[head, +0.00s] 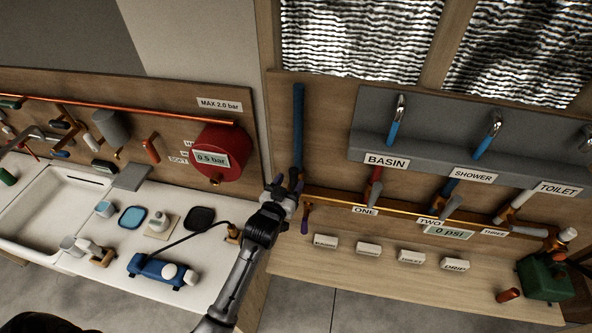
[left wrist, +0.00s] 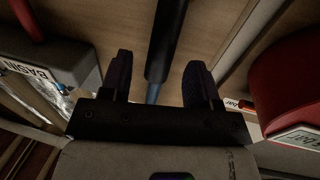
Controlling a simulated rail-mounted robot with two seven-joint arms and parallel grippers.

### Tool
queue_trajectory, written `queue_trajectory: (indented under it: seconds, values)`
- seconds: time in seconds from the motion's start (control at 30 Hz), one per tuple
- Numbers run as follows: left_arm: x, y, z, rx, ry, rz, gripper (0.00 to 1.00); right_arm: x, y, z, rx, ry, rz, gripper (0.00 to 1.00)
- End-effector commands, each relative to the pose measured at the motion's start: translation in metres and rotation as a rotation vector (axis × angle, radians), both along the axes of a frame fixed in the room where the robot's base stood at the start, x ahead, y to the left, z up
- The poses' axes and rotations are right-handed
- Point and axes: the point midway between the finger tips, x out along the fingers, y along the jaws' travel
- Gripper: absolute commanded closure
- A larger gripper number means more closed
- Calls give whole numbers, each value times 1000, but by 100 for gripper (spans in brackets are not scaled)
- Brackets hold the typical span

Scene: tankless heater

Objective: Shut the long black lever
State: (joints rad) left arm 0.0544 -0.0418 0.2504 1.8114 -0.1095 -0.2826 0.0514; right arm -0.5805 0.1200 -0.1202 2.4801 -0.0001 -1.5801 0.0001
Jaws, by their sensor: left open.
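My left gripper (head: 285,187) is open in front of the wooden panel, near the lower end of an upright blue pipe (head: 298,130). In the left wrist view, a long black bar (left wrist: 168,40), which looks like the long black lever, runs from the top edge to between the two open fingers (left wrist: 158,88). Both fingers appear apart from it. A blue piece (left wrist: 153,94) shows at its lower end. In the head view I cannot clearly make out the black lever near the gripper. A small purple part (head: 305,217) shows just below the gripper. My right gripper is not in view.
The red pressure drum (head: 215,153) is close on the left. A copper manifold (head: 400,208) with several valve handles runs right, under a grey shelf (head: 460,150). White labelled blocks (head: 368,249) lie on the bench. A blue pump (head: 160,270) stands on the left counter.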

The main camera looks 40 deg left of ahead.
Motion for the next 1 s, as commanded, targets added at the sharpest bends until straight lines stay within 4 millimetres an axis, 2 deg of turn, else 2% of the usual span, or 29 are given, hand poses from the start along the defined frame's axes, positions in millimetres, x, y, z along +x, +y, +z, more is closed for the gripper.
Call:
queue_trajectory:
  seconds: [0.1,0.3,0.5,0.8,1.0]
  values:
    - [18,5,2,1,-1,0,44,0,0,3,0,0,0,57]
    - [38,11,0,0,1,0,44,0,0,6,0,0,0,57]
    - [46,13,0,0,0,0,44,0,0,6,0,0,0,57]
    - [47,14,0,0,0,0,44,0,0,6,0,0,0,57]
    - [47,13,0,0,0,0,62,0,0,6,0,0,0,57]
